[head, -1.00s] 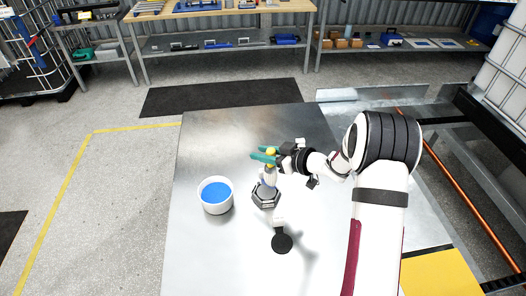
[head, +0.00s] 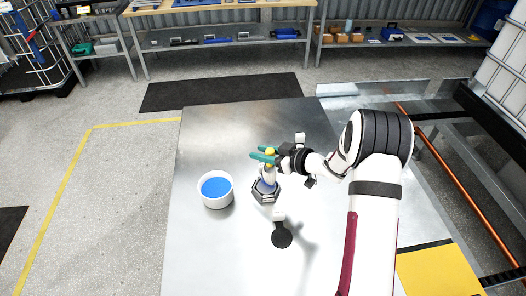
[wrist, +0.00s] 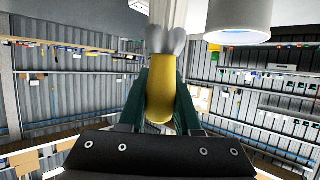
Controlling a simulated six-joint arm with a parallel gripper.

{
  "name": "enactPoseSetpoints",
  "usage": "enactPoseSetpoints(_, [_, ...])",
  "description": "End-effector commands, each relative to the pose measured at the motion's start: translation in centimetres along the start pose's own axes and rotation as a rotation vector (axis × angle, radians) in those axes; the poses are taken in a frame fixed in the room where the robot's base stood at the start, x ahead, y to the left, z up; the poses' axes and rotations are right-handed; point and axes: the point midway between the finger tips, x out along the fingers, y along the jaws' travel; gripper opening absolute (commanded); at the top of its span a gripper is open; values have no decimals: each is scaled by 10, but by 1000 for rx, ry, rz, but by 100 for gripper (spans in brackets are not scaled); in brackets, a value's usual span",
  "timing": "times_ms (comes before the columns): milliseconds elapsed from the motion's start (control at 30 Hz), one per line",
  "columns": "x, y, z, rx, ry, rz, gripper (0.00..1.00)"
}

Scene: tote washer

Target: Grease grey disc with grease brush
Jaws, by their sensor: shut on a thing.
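My gripper (head: 264,155) has teal fingers and is shut on the grease brush (head: 270,161). The brush's yellow handle (wrist: 160,95) sits between the fingers in the wrist view, with pale grey parts beyond it. In the head view the brush hangs nearly upright, its lower end over the grey disc (head: 266,197). The disc looks dark-edged and many-sided, on a pale stand with a round black foot (head: 282,238). I cannot tell whether the bristles touch the disc. A white bowl (head: 216,204) of blue stuff stands left of the disc.
The metal table (head: 200,145) is clear behind the bowl and at its front left. A dark frame with an orange pipe (head: 460,188) runs along the right. Shelves with tools stand at the back. A white cylinder (wrist: 240,15) shows at the wrist view's top.

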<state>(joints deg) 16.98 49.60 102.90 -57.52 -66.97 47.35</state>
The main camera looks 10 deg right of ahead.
Motion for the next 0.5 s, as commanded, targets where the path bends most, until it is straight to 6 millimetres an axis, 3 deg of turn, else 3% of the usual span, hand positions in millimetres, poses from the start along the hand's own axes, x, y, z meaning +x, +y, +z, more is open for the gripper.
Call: enactPoseSetpoints(500, [14,-16,-6,1,-1,-1,0])
